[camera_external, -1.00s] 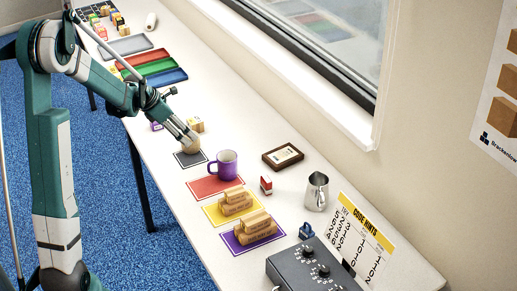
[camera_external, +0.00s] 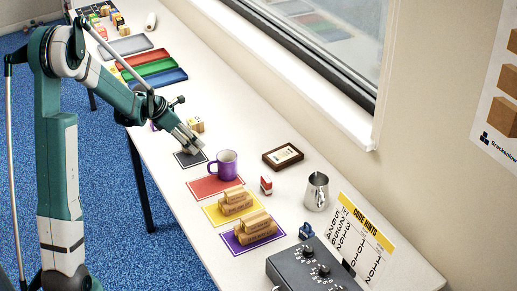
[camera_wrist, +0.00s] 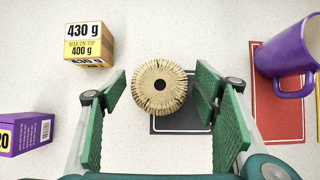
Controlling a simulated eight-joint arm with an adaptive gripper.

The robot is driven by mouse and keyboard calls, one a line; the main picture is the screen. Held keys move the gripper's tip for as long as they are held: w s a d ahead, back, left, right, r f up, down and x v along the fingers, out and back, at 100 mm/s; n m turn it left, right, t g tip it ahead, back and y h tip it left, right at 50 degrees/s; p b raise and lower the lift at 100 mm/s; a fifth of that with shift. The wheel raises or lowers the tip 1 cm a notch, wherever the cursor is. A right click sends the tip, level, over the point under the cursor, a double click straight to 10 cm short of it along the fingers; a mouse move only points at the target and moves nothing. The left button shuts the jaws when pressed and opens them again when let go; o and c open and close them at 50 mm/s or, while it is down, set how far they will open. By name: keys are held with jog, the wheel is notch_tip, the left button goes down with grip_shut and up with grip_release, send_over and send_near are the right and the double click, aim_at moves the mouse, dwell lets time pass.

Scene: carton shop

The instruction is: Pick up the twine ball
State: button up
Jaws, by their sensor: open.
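The twine ball (camera_wrist: 159,87) is tan, with a dark hole in its middle. In the wrist view it sits at the far edge of a dark mat (camera_wrist: 180,123), between and just beyond the green pads of my gripper (camera_wrist: 166,100). The pads stand apart on its left and right, so my gripper is open. In the external view my gripper (camera_external: 190,146) is low over the dark mat (camera_external: 190,160), and the ball is mostly hidden behind the fingers.
A purple mug (camera_wrist: 290,58) stands on a red mat (camera_wrist: 275,110) right of the gripper. A 430 g box (camera_wrist: 90,45) is at upper left, and a purple box (camera_wrist: 22,134) is at left. Wooden blocks (camera_external: 236,200) lie on the yellow mat. White table surface is clear beyond the ball.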

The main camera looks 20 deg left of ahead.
jog(key=c, duration=1)
jog(key=shift+r, duration=0.1)
jog(key=shift+r+p, duration=1.1)
jog(key=shift+r, duration=3.85)
